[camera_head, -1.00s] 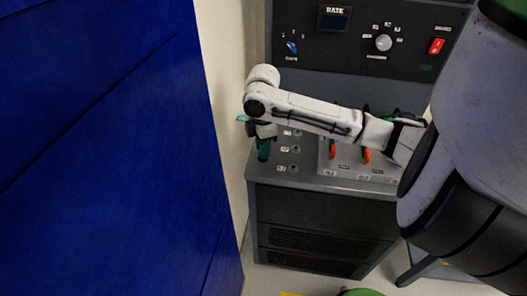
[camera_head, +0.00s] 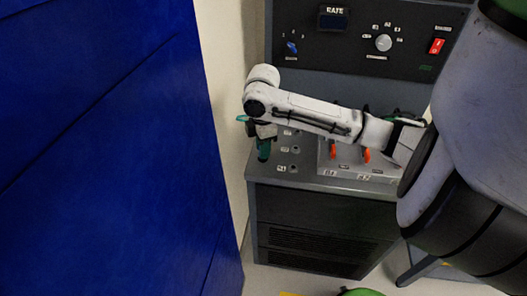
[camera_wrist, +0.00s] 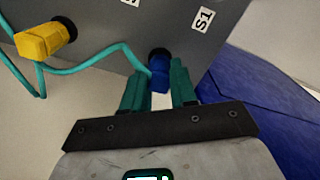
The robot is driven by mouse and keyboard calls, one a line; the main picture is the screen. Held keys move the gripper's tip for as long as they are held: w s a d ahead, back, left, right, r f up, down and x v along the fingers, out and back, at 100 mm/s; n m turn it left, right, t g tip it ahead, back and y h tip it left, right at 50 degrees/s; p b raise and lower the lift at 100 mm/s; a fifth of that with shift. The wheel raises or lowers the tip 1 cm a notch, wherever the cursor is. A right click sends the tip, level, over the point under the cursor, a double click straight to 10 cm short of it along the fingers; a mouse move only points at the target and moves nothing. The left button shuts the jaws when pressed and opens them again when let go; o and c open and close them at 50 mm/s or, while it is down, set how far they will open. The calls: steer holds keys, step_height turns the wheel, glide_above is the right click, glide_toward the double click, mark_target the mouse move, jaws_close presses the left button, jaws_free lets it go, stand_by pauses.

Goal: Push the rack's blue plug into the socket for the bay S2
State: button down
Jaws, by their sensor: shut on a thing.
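My gripper (camera_wrist: 158,90) has teal fingers on either side of the blue plug (camera_wrist: 159,76) and is shut on it. The plug's dark collar is at the grey panel (camera_wrist: 105,28); I cannot tell whether it sits in a socket or only against the face. A teal cable runs left from the plug. A label reading S1 (camera_wrist: 203,20) is on the panel up and right of the plug. Another label is cut off at the top edge, so I cannot read S2. In the head view my gripper (camera_head: 264,150) is over the left end of the rack's top (camera_head: 310,181); the plug is hidden there.
A yellow plug (camera_wrist: 37,42) with a teal cable is on the panel to the left. In the head view, labelled sockets (camera_head: 294,150) stand right of my gripper, then orange levers (camera_head: 366,156). A blue panel (camera_head: 110,150) and pale wall lie left.

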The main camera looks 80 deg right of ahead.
steer(key=shift+r+p, duration=0.95)
steer(key=shift+r, duration=0.1)
stand_by(1.1)
steer(key=shift+r+p, duration=2.55)
steer(key=shift+r, duration=0.4)
steer(key=shift+s, duration=0.1)
